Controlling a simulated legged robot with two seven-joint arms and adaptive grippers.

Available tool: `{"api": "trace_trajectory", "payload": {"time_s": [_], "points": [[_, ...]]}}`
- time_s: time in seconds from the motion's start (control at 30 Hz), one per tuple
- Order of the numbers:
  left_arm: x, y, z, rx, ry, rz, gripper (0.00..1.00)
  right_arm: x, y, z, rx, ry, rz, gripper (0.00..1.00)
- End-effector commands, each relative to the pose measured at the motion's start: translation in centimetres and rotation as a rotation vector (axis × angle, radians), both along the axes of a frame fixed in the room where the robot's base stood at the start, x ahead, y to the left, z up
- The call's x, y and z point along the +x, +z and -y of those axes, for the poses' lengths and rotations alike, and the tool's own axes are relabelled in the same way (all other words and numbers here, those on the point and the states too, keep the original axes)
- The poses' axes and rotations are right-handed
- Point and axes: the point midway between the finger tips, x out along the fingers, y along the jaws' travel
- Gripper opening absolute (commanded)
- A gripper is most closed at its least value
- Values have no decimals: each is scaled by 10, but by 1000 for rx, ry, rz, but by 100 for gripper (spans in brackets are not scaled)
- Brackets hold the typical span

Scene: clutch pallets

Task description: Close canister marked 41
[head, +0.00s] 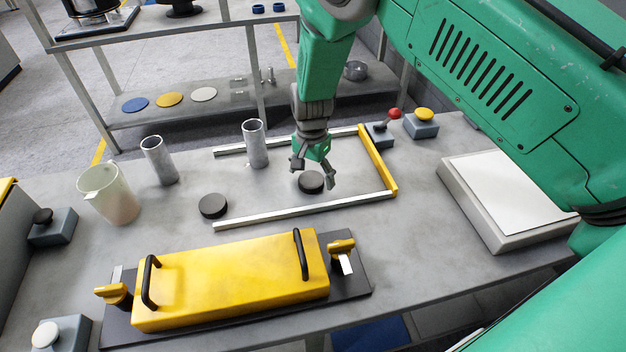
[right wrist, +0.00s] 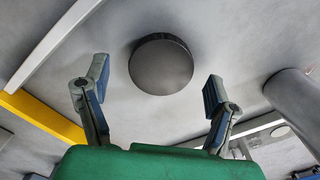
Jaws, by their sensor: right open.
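Two open grey metal canisters stand upright on the table in the head view, one at the left (head: 160,160) and one nearer the middle (head: 255,144). I cannot read a number on either. Two black round lids lie flat on the table: one at the left (head: 213,206) and one on the right (head: 311,182). My right gripper (head: 313,174) is open and empty, pointing down just above the right lid. In the right wrist view this lid (right wrist: 161,66) lies between and beyond the spread fingertips (right wrist: 157,82). My left gripper is not in view.
Metal rails (head: 305,210) and a yellow bar (head: 377,160) frame the area around the right lid. A yellow case (head: 230,280) with black handles sits in front. A translucent cup (head: 108,193) stands at left, button boxes (head: 421,127) at the back right.

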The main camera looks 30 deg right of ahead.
Motion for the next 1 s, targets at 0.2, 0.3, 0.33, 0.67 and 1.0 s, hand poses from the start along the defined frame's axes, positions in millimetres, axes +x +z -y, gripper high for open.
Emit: {"api": "trace_trajectory", "payload": {"time_s": [0.2,0.3,0.33,0.67,1.0], "points": [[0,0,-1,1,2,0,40,1,-15,4,4,1,3,79],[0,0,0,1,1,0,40,0,-15,6,6,0,3,79],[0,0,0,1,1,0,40,0,-15,7,7,0,3,79],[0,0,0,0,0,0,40,1,-15,4,5,1,2,33],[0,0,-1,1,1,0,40,1,-9,3,3,1,3,33]]}}
